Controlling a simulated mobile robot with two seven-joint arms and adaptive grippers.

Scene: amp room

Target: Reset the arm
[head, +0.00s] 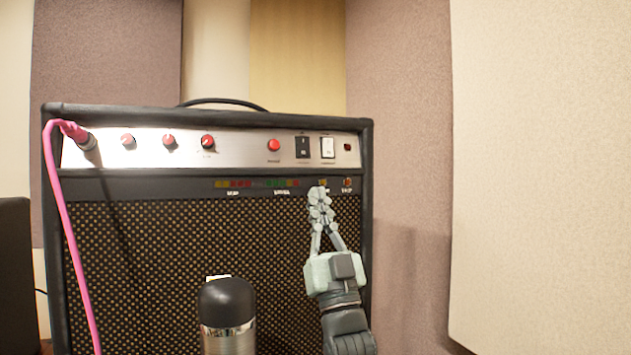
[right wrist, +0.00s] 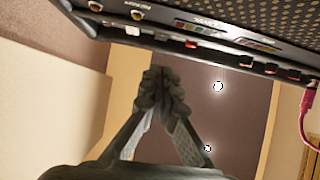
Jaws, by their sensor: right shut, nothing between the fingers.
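My right gripper (head: 320,195) is shut and empty, pointing up in front of the amp's grille below the switches at the right end of the panel. In the right wrist view the closed fingertips (right wrist: 160,85) meet in the middle with nothing between them. The guitar amp (head: 200,225) is black with a dotted grille. Its silver panel (head: 235,150) carries red knobs, a red round button (head: 274,145), a black switch (head: 303,147) and a white switch (head: 327,147). My left gripper does not show.
A pink cable (head: 67,230) is plugged into the panel's left end and hangs down the amp's left side. A dark box (head: 18,275) stands at the far left. A pale wall panel (head: 545,170) is at right.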

